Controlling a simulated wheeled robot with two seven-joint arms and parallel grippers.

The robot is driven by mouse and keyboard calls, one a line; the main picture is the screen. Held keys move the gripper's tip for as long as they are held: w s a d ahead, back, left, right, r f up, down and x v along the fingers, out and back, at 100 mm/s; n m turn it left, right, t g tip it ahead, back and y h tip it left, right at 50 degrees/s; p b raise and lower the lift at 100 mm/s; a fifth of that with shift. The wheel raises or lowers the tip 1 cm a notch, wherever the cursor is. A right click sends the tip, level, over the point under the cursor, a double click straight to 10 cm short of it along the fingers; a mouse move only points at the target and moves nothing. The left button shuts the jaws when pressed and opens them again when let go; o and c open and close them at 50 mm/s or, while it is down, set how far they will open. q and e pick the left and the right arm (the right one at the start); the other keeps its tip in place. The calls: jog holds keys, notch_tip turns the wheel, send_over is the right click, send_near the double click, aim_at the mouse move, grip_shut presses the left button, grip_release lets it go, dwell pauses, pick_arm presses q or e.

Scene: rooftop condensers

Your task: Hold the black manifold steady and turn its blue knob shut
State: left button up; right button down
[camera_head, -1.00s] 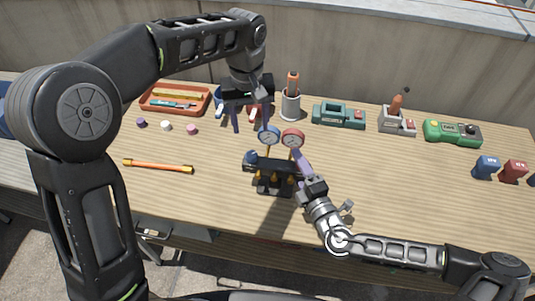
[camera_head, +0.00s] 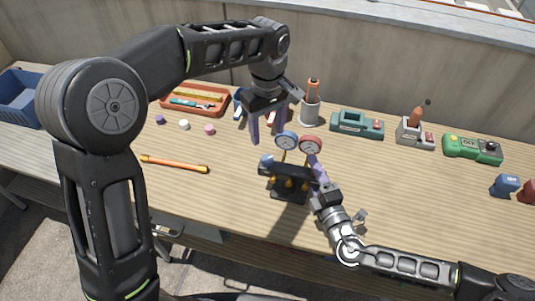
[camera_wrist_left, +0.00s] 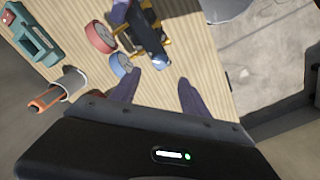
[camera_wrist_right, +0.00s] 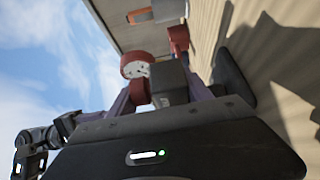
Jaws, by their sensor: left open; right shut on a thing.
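The black manifold (camera_head: 291,173) stands upright on the bench, with a blue gauge (camera_head: 286,141) and a red gauge (camera_head: 311,146) above it and brass fittings below. Its blue knob (camera_head: 266,160) is at its left end; the knob also shows in the left wrist view (camera_wrist_left: 158,62). My left gripper (camera_head: 268,132) is open and empty, above and behind the knob, apart from it. In the left wrist view its fingers (camera_wrist_left: 158,92) point toward the knob. My right gripper (camera_head: 316,170) is shut on the manifold's right end. In the right wrist view the dark body (camera_wrist_right: 168,85) sits between its fingers.
Behind are an orange tray (camera_head: 195,99) of tools, a grey cup (camera_head: 311,112), a teal device (camera_head: 357,124) and a green device (camera_head: 472,149). An orange rod (camera_head: 175,164) and small caps (camera_head: 184,124) lie left.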

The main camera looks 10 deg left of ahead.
aim_at(267, 158)
pick_arm(q)
notch_tip(267, 158, down, 10)
jog(key=shift+f, duration=0.1)
dwell(0.4)
grip_shut()
dwell(0.4)
